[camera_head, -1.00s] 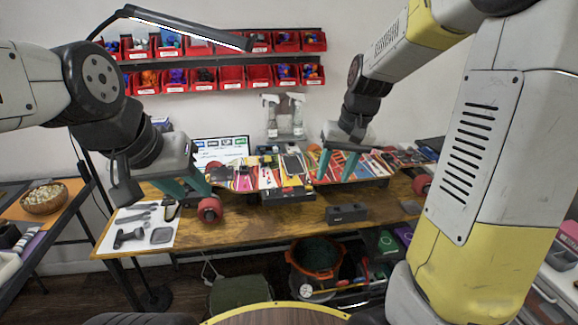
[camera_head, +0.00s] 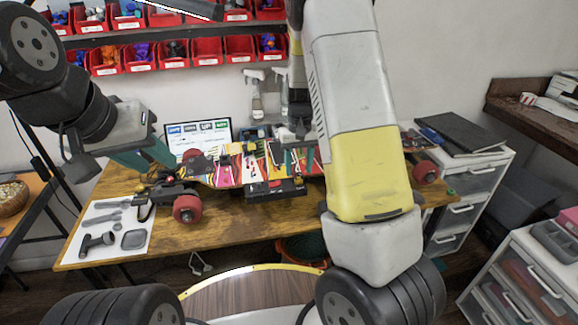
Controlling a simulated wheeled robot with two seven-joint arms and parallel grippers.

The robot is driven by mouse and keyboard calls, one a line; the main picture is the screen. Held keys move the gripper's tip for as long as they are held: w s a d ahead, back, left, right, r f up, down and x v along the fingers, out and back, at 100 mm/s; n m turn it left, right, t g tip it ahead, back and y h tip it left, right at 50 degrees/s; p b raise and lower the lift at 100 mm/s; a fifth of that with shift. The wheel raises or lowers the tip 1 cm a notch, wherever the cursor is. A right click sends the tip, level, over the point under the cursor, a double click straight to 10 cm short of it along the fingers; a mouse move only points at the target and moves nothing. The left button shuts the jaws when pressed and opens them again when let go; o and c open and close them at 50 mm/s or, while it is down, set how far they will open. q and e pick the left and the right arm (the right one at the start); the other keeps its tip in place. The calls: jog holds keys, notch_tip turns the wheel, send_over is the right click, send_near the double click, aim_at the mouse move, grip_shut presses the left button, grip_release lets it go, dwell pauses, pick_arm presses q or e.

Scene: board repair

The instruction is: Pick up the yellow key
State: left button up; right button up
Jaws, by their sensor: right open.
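I cannot make out a yellow key for certain in this view. The skateboard (camera_head: 228,172) with colourful striped deck and red wheels lies across the wooden workbench (camera_head: 240,228). My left gripper (camera_head: 172,163) is over the left end of the board, its teal fingers pointing down to the right; whether they are apart is unclear. My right gripper (camera_head: 290,160) is open above the right half of the board, with its teal fingertips over the deck. My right arm hides part of the board and bench right of it.
A white tool mat (camera_head: 78,240) with grey tools lies at the bench's left. A black box (camera_head: 275,190) is at the board's front. Red bins (camera_head: 172,55) hang on the wall, and spray bottles (camera_head: 255,95) stand behind. White drawers (camera_head: 475,190) stand right. The front of the bench is mostly clear.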

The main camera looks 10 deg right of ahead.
jog(key=shift+f, duration=1.45)
grip_shut()
jog(key=shift+r, duration=0.15)
jog(key=shift+r, duration=0.55)
notch_tip(320, 180, up, 2)
jog(key=shift+s+a+r, duration=0.2)
jog(key=shift+s, duration=0.45)
jog(key=s+a+r, duration=0.1)
jog(key=s+a, duration=0.2)
jog(key=s, duration=1.1)
jog(key=shift+s+r, duration=0.15)
jog(key=shift+a, duration=0.1)
